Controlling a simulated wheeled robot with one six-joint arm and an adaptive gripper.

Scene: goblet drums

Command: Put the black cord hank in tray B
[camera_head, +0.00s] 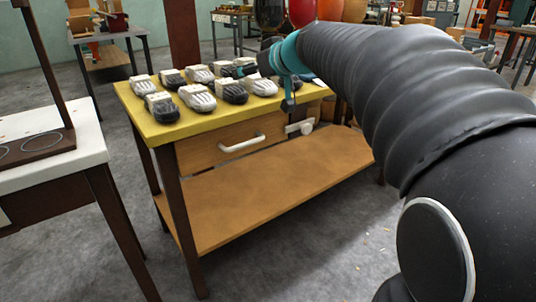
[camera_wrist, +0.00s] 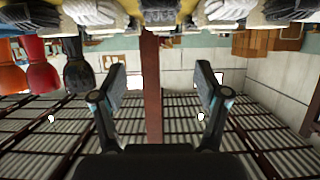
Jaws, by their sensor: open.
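Several black cord hanks, such as this black hank (camera_head: 233,92), lie in rows on the yellow-topped table (camera_head: 190,127), mixed with white hanks (camera_head: 197,97). I cannot tell which black hank is meant. The black body of the wrist (camera_head: 290,104) hangs at the table's right part, past the rows. My gripper (camera_wrist: 160,72) shows in the wrist view, its two fingers wide apart with nothing between them. That view is upside down; a black hank (camera_wrist: 160,12) and a white hank (camera_wrist: 92,13) show along its top edge, beyond the fingertips. I cannot identify tray B.
The table has a drawer with a white handle (camera_head: 242,144) and a bare lower shelf (camera_head: 255,188). A white-topped table (camera_head: 88,143) stands at the left. Goblet drums (camera_head: 302,12) stand behind; they also show in the wrist view (camera_wrist: 42,77). Grey floor lies between.

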